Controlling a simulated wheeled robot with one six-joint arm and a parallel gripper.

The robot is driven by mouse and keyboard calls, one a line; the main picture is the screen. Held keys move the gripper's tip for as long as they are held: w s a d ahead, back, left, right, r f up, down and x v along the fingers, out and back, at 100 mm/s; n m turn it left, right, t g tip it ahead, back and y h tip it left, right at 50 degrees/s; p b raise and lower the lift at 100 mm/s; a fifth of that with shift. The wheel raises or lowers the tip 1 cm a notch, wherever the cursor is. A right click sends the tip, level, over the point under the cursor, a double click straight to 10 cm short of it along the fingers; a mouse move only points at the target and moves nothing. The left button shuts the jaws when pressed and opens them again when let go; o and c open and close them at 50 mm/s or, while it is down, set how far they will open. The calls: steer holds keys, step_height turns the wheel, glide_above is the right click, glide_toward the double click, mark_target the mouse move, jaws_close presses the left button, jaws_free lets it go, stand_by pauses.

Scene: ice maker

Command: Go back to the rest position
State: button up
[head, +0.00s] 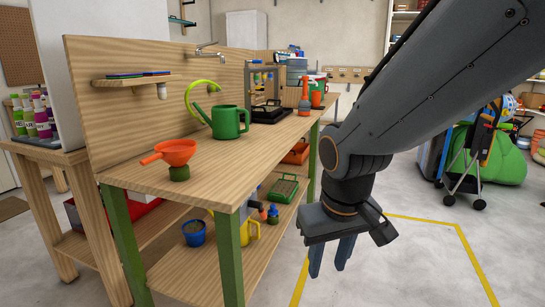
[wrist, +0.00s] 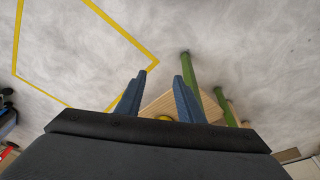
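My gripper (head: 331,258) hangs at the end of my arm, to the right of the workbench (head: 170,192) in the head view. Its two blue fingers point down over the floor and stand apart, with nothing between them. In the wrist view my gripper (wrist: 160,95) also shows its fingers spread and empty. Beyond and below the fingers there, the wooden bench shelf (wrist: 213,108) and green bench legs (wrist: 190,72) are visible.
An orange funnel (head: 176,152), a green watering can (head: 226,121) and an orange-handled tool (head: 304,95) stand on the bench. A yellow floor line (head: 440,223) runs across the open floor at right. A folded stroller-like frame (head: 478,160) stands behind it.

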steer(key=s+a+g, duration=0.1)
steer(key=s+g, duration=0.2)
steer(key=s, duration=0.7)
steer(key=d+r+m+p, duration=0.3)
steer(key=d+r+p, duration=0.6)
steer(key=p, duration=1.1)
step_height(320, 180, up, 4)
steer(key=shift+d+f+p, duration=0.15)
steer(key=shift+d+p, duration=0.25)
